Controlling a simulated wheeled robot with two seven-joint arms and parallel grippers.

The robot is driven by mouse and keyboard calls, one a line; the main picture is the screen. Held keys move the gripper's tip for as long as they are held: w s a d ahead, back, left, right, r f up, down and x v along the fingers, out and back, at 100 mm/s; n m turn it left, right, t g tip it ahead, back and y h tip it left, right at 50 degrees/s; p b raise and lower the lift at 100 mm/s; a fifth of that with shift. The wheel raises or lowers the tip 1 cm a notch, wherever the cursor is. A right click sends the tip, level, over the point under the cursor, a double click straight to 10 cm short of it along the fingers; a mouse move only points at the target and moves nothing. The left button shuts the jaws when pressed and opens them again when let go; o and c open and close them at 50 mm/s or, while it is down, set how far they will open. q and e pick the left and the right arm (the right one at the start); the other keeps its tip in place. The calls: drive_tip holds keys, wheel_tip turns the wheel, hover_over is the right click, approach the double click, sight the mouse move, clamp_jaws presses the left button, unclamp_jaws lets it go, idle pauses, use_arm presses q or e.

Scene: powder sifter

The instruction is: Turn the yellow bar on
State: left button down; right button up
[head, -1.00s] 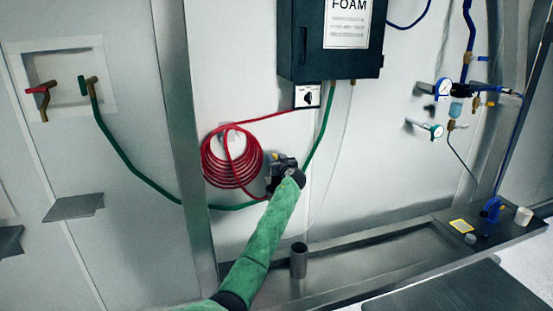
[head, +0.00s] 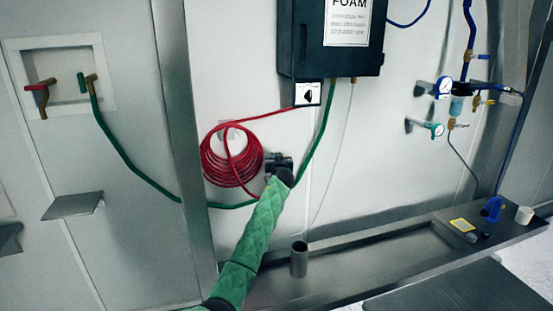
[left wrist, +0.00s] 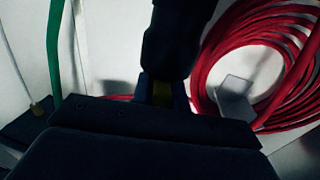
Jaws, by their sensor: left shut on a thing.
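The yellow bar (left wrist: 162,94) shows in the left wrist view as a dim yellow strip between my dark fingers, below a black cylindrical part (left wrist: 175,40). My left gripper (head: 278,161) is at the wall, just right of the red hose coil, and its fingers also show in the left wrist view (left wrist: 163,92). It is shut on the yellow bar. In the head view the gripper and wrist hide the bar, so its angle cannot be told there. My right gripper is not in view.
The coiled red hose (head: 229,160) hangs beside my gripper, and a green hose (head: 315,145) runs close by. A black FOAM box (head: 300,45) is above with a small switch plate (head: 308,94). A metal cup (head: 299,260) stands on the ledge below.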

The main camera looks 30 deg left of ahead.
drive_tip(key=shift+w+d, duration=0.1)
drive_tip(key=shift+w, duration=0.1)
use_arm(q)
drive_tip(key=c, duration=1.4)
unclamp_jaws()
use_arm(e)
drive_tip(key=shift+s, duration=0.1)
use_arm(q)
drive_tip(key=shift+s+d, duration=0.1)
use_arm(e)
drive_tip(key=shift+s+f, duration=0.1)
